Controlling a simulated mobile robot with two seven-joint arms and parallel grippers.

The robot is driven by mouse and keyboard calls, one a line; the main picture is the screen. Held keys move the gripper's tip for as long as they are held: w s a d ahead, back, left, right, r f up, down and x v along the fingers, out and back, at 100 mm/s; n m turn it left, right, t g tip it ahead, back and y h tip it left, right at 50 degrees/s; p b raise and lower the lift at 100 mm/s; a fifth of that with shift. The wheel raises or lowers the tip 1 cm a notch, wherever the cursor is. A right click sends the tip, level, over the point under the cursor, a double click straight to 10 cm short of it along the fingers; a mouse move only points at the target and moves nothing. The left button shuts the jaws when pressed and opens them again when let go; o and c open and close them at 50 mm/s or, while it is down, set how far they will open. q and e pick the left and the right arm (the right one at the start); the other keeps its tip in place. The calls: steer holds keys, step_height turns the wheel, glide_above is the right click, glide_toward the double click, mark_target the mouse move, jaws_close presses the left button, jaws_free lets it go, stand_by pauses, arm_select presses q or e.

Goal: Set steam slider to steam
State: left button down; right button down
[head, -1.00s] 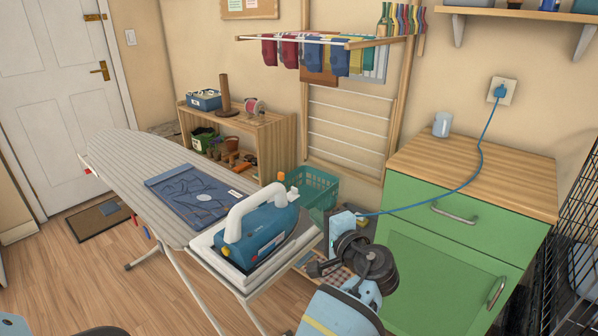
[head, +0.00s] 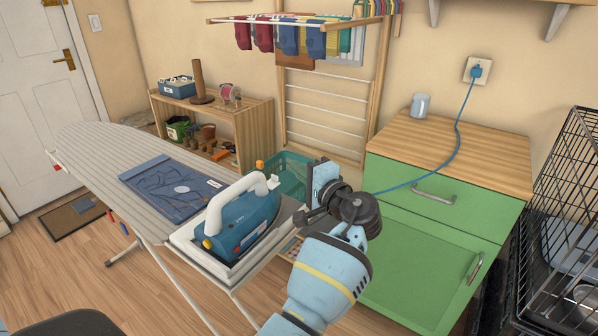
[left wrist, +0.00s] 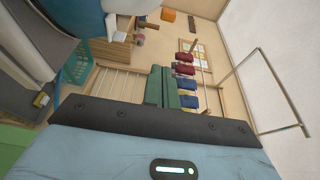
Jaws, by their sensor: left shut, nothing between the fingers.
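The iron (head: 243,222) is blue with a white handle. It rests on a pale stand at the near end of the grey ironing board (head: 95,150). I cannot make out a steam slider on it. My left gripper (head: 325,183) is to the right of the iron's handle, apart from it and roughly at its height. In the left wrist view, its fingers (left wrist: 161,85) look closed together with nothing between them. A blue and white part, apparently the iron (left wrist: 95,28), fills the upper left there. My right gripper is in neither view.
A folded blue garment (head: 175,189) lies on the board. A green cabinet (head: 425,230) stands to the right, with a blue cord (head: 459,145) running to the wall outlet (head: 477,70). A teal basket (head: 290,172), low shelf (head: 215,115) and drying rack (head: 330,110) are behind.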

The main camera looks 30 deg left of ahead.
mark_target(260, 165)
arm_select(q)
steer(key=shift+s+a+p, duration=0.2)
steer(key=shift+a+p, duration=0.2)
steer(key=shift+a, duration=0.7)
steer(key=shift+s+a+p, duration=0.2)
steer(key=shift+a+p, duration=0.2)
steer(key=shift+a, duration=0.7)
steer(key=shift+s+a+p, duration=0.2)
steer(key=shift+a+p, duration=0.2)
steer(key=shift+a, duration=0.7)
steer(key=shift+s, duration=0.1)
